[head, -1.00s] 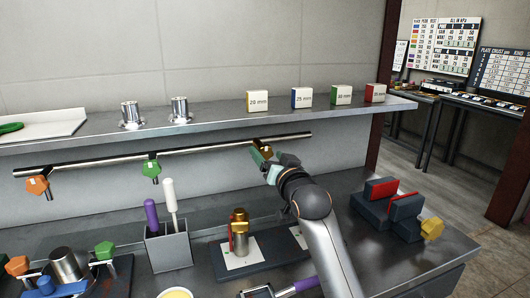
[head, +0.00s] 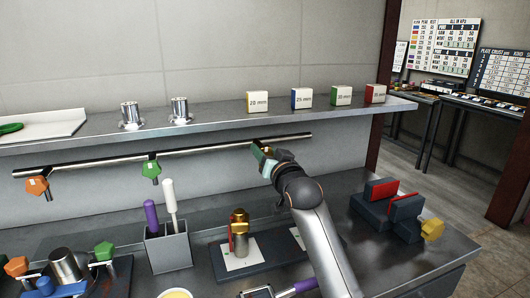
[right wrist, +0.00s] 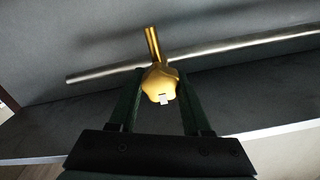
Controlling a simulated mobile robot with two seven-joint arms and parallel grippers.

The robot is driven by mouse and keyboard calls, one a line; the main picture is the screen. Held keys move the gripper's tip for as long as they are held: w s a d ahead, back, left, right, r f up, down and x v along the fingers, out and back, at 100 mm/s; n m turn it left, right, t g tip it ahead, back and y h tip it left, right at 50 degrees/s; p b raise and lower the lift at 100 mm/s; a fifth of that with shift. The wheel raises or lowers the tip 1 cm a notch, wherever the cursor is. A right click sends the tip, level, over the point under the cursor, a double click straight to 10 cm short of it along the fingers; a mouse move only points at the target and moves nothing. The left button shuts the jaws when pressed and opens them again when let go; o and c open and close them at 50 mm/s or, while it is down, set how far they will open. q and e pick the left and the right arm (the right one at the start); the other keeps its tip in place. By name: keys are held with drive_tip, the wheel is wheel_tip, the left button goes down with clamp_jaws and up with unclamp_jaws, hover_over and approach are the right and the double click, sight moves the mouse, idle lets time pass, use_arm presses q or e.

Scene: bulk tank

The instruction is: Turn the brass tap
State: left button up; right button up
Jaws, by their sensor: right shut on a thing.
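The brass tap (head: 258,149) is at the right end of the steel rail (head: 200,150) under the shelf, mostly hidden by my gripper in the head view. In the right wrist view the brass tap (right wrist: 160,84) shows a gold faceted knob with a pale mark and a gold stem slanting up past the rail. My right gripper (head: 264,158) is shut on the knob. In the right wrist view its two dark green fingers (right wrist: 160,80) stand on either side of the knob. My left gripper is not in view.
An orange tap (head: 37,186) and a green tap (head: 152,168) hang on the same rail. The shelf (head: 215,116) above holds two metal cups and several labelled boxes. Below stand a grey holder (head: 168,248), a brass fitting (head: 239,228) and dark blocks (head: 405,210).

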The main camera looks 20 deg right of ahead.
clamp_jaws()
drive_tip(key=n+p, duration=0.1)
drive_tip(key=p, duration=0.1)
drive_tip(key=shift+r+n+p, duration=0.25)
drive_tip(key=shift+n+p, duration=0.45)
drive_tip(key=shift+n, duration=0.1)
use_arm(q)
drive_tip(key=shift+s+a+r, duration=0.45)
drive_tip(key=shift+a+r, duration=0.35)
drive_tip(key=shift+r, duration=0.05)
use_arm(e)
drive_tip(key=shift+f+n, duration=0.25)
drive_tip(key=shift+n, duration=0.05)
drive_tip(key=shift+o, duration=2.2)
unclamp_jaws()
drive_tip(key=shift+o, duration=0.8)
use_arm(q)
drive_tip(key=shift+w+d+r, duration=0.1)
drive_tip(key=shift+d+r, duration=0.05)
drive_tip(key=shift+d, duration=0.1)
use_arm(e)
drive_tip(key=shift+s, duration=0.1)
